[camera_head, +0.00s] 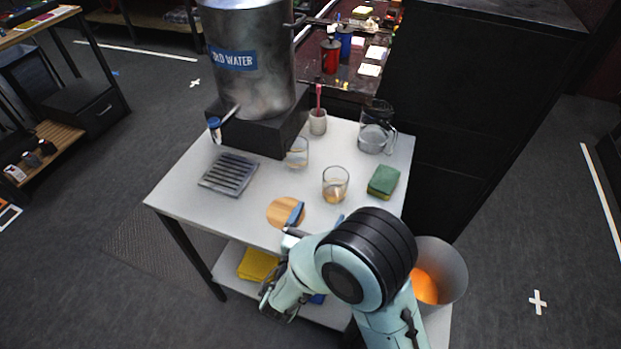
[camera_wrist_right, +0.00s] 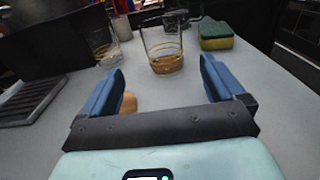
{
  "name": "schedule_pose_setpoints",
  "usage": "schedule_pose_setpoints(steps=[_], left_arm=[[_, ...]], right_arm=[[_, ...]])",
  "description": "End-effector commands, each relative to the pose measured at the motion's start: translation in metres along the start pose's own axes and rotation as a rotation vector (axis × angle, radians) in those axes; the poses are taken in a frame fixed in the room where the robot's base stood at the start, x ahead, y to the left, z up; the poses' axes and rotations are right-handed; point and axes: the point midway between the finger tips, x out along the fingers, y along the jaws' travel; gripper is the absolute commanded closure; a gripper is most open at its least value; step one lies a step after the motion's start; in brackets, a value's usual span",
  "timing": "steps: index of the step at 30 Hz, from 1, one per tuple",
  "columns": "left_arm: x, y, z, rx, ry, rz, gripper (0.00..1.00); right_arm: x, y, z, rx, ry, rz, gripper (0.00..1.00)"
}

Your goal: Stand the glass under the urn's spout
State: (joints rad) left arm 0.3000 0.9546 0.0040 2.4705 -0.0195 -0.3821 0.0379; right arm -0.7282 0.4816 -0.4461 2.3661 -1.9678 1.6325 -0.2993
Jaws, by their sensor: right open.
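The metal urn (camera_head: 250,45), labelled for cold water, stands on a dark base at the table's back left. Its spout has a blue tap (camera_head: 214,124) over a slatted drip tray (camera_head: 229,173). One clear glass (camera_head: 335,186) with a little amber content stands mid-table; it also shows upright in the wrist view (camera_wrist_right: 163,52). Another clear glass (camera_head: 297,153) stands beside the urn's base, and in the wrist view (camera_wrist_right: 103,46) left of the first. My right gripper (camera_head: 318,216) is open and empty, short of the amber glass, which lies between its fingers' lines. My left gripper is out of view.
A green and yellow sponge (camera_head: 383,181) and a glass jug (camera_head: 375,130) stand at the right. A cup with a pink-handled item (camera_head: 318,122) is behind. A round wooden coaster (camera_head: 280,212) lies near the front edge. A bin (camera_head: 445,270) stands at front right.

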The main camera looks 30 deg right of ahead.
Motion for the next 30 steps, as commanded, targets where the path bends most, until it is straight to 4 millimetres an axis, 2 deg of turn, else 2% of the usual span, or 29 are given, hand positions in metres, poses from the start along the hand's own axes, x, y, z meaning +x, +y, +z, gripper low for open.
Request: schedule_pose_setpoints(steps=[4,13,22,30], left_arm=[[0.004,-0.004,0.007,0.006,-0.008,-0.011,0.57],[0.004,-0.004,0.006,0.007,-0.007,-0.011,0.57],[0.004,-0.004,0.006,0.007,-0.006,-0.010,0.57],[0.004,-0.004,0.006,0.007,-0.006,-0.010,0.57]], right_arm=[[0.006,0.000,0.001,-0.016,-0.017,0.015,0.04],[0.062,0.001,0.002,-0.015,-0.016,0.013,0.04],[0.088,0.000,0.003,-0.016,-0.015,0.014,0.04],[0.126,-0.003,0.005,-0.015,-0.015,0.014,0.04]])
